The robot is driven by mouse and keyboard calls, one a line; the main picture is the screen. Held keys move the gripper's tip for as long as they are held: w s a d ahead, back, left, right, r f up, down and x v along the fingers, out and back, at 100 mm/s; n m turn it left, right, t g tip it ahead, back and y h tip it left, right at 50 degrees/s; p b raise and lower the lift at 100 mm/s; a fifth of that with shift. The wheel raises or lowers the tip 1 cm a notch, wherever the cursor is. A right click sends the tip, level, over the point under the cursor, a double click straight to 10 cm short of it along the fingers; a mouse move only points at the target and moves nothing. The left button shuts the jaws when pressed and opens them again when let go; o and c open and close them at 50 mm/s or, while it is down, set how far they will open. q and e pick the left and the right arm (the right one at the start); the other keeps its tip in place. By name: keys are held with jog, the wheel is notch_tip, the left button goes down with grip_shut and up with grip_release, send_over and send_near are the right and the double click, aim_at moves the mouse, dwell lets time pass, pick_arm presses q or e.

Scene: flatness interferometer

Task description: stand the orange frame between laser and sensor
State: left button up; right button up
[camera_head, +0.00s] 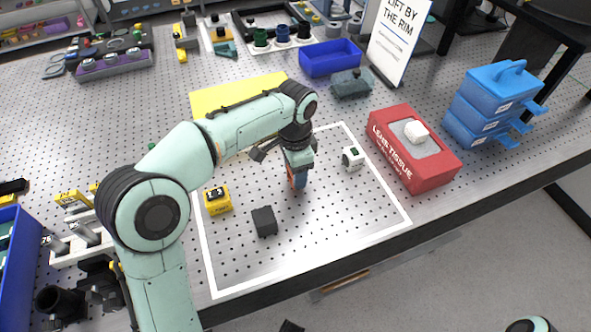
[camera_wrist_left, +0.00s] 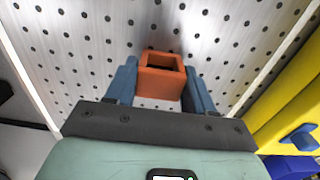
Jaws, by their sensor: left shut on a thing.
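My left gripper (camera_head: 297,181) is shut on the orange frame (camera_wrist_left: 160,82), a small square hollow piece between its two blue fingers in the left wrist view. In the head view only a sliver of orange shows beside the fingers, above or on the perforated board inside the white outline; I cannot tell if it touches. A yellow box (camera_head: 217,201) with a dark label, perhaps the laser, stands to the left. A white cube (camera_head: 353,158) with a green mark, perhaps the sensor, stands to the right. My right gripper is not in view.
A dark grey block (camera_head: 264,222) stands near the front, between box and gripper. A red tissue box (camera_head: 413,150) and blue drawers (camera_head: 493,104) are at right. A yellow sheet (camera_head: 235,95) and blue tray (camera_head: 330,58) lie behind. The outlined area's front right is clear.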

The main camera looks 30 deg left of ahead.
pick_arm(q)
jog(key=shift+f, duration=0.1)
jog(key=o, duration=1.1)
notch_tip(320, 180, up, 12)
jog(key=p, duration=0.3)
